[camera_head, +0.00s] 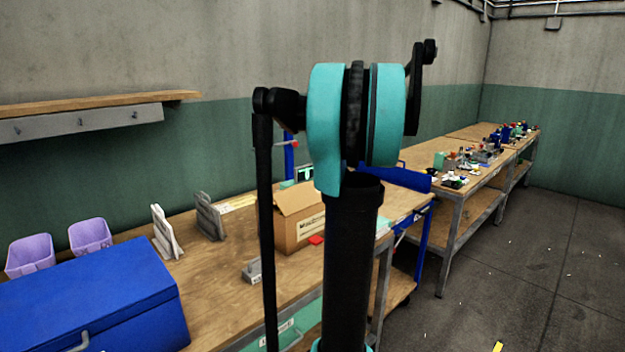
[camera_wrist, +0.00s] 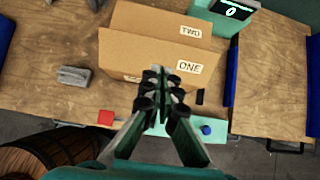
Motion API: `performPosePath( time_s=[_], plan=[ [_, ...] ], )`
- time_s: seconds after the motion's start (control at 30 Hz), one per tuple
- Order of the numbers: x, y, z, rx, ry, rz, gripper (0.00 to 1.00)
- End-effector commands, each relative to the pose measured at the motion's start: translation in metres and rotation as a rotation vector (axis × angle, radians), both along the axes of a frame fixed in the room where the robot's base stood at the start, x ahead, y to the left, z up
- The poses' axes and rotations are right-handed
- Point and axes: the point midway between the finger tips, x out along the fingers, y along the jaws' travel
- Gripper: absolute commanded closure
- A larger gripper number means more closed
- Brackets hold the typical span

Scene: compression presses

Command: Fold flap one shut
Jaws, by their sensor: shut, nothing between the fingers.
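A cardboard box (camera_head: 288,235) stands on the wooden workbench, with at least one top flap raised. In the wrist view, flap one (camera_wrist: 120,52), labelled ONE, is the nearer brown panel. Flap two (camera_wrist: 150,22), labelled TWO, stands behind it. I cannot tell the exact angle of flap one. My gripper (camera_wrist: 162,74) is shut and empty. Its fingertips overlap the lower right part of flap one in the picture, left of the ONE label; contact cannot be told. In the head view my arm covers the right side of the box, and the gripper is not seen.
A grey block (camera_wrist: 73,76) lies left of the box and a red piece (camera_wrist: 106,117) lies in front. A teal device with a display (camera_wrist: 236,12) stands behind at right. A blue toolbox (camera_head: 95,300) and grey holders (camera_head: 209,216) occupy the bench's left.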

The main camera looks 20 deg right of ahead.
Motion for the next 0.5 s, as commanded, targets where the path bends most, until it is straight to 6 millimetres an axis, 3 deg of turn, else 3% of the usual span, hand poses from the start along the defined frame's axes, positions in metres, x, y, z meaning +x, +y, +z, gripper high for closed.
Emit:
performPosePath(
  time_s=[0.17, 0.5],
  plan=[
    [0.006, 0.005, -0.01, -0.001, 0.0, 0.006, 1.0],
    [0.044, 0.018, -0.059, 0.0, 0.0, 0.005, 1.0]
  ],
)
